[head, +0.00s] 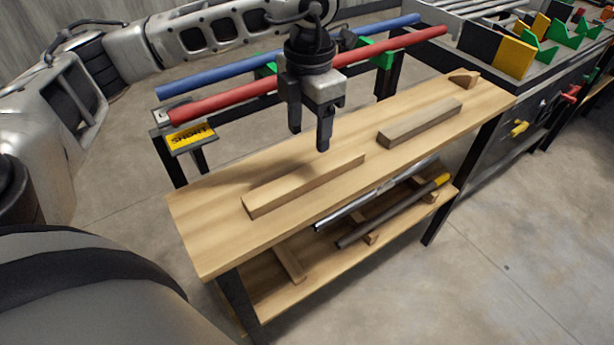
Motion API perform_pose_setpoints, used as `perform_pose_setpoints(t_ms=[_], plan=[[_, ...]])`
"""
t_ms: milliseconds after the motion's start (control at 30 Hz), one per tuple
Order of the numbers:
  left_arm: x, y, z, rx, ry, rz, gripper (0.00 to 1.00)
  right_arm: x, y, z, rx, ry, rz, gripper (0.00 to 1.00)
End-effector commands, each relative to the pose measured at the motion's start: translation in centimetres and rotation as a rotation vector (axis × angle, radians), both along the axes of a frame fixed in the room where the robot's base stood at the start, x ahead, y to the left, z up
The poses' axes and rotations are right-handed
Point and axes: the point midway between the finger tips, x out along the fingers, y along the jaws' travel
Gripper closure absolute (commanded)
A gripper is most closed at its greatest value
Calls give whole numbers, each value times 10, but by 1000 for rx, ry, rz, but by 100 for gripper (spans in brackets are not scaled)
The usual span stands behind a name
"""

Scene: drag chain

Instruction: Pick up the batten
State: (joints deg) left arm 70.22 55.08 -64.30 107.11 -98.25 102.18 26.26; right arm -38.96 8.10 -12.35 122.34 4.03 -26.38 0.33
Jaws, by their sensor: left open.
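A long light-wood batten (303,184) lies flat on the near-left half of the wooden bench top (215,232). A second, greyer wooden bar (420,124) lies farther right on the same top. My left gripper (309,138) points down with its fingers apart and nothing between them. It hangs above the bench, just behind the right part of the light batten in the picture, and appears clear of it. The exact height is hard to tell. My right gripper is out of the picture.
A blue pipe (230,72) and a red pipe (395,46) run along a rack behind the bench. A small wooden wedge (464,79) sits at the top's far right end. Rods (395,211) lie on the lower shelf. A yellow "SHORT" sign (190,137) hangs at the rack's left end.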

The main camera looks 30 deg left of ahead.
Motion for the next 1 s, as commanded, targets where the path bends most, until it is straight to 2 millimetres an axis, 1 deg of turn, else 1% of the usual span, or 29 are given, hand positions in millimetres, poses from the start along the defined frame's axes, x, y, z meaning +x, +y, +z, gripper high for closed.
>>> perform_pose_setpoints(t_ms=[33,100,200,300,467,633,700,833,1000], plan=[[-1,0,-12,1,4,0,38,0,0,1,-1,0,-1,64],[-1,0,-26,0,4,0,38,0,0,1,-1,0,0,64],[-1,0,-41,-1,3,0,38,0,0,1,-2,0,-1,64],[0,0,-50,-2,0,-1,38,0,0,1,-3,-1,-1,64],[-1,0,-60,-3,1,-2,38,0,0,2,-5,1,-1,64],[-6,2,-85,-2,4,-2,38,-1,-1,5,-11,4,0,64],[-5,1,-95,-2,2,-1,38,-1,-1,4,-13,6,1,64],[-4,1,-105,-4,-1,-2,38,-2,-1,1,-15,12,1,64],[-4,1,-106,-4,-2,-3,38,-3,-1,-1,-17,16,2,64]])
